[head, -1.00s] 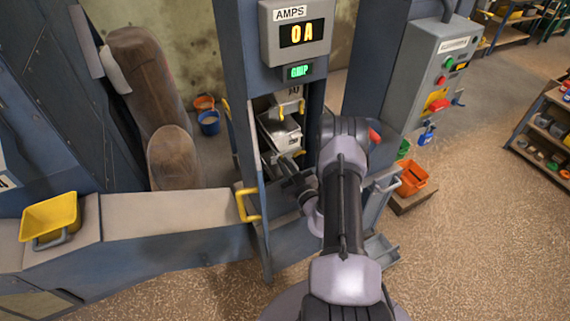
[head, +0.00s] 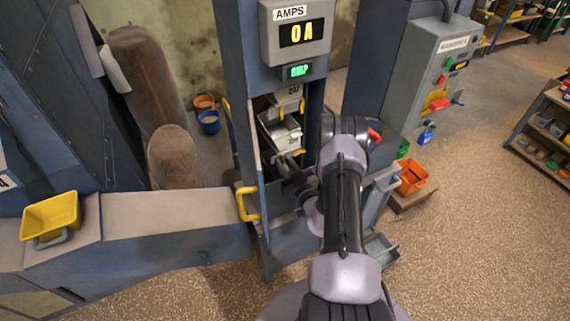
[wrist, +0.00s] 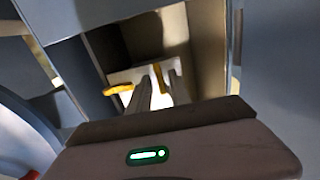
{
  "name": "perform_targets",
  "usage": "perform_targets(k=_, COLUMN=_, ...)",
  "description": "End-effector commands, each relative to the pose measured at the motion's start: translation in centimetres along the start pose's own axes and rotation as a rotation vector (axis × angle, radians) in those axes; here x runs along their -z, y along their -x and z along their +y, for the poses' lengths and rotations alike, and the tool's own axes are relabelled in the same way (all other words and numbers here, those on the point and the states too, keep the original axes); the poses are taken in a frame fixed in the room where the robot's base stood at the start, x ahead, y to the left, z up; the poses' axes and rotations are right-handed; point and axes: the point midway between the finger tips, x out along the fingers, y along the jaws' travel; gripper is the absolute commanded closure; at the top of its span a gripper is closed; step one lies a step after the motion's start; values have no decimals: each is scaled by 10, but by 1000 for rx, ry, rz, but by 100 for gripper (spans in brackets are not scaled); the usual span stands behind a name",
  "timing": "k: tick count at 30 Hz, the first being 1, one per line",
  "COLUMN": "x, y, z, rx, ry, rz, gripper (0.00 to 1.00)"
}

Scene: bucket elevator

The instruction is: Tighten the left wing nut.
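Two yellow parts, which look like the wing nuts, show in the wrist view: a left one (wrist: 118,89) lying sideways and a right one (wrist: 158,70) standing upright, both against a pale plate (wrist: 138,74). In the head view, small yellow tabs (head: 281,112) show in the opening of the blue elevator column (head: 242,70), near a grey bucket (head: 275,127). My gripper (wrist: 158,88) reaches into this opening. Its two grey fingers look apart, with a bright gap between them. Their tips are near the yellow parts; I cannot tell whether they touch. In the head view my arm hides part of the opening.
The opening's side walls (wrist: 208,50) stand close around my gripper. A yellow handle (head: 248,204) sticks out left of the opening. A grey control box (head: 425,75) hangs to the right. An orange bin (head: 412,178) stands low at right, with open floor beyond.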

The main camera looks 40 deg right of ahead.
Motion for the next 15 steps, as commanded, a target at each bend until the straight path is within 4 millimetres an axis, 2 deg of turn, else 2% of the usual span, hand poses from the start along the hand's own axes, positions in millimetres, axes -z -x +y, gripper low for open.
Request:
perform_targets(k=10, x=0, y=2, z=0, rx=-1, ry=1, rz=0, gripper=69)
perform_targets(k=13, x=0, y=12, z=1, rx=-1, ry=0, rz=-2, gripper=69)
perform_targets(k=15, x=0, y=26, z=1, rx=-3, ry=-1, rz=-3, gripper=69)
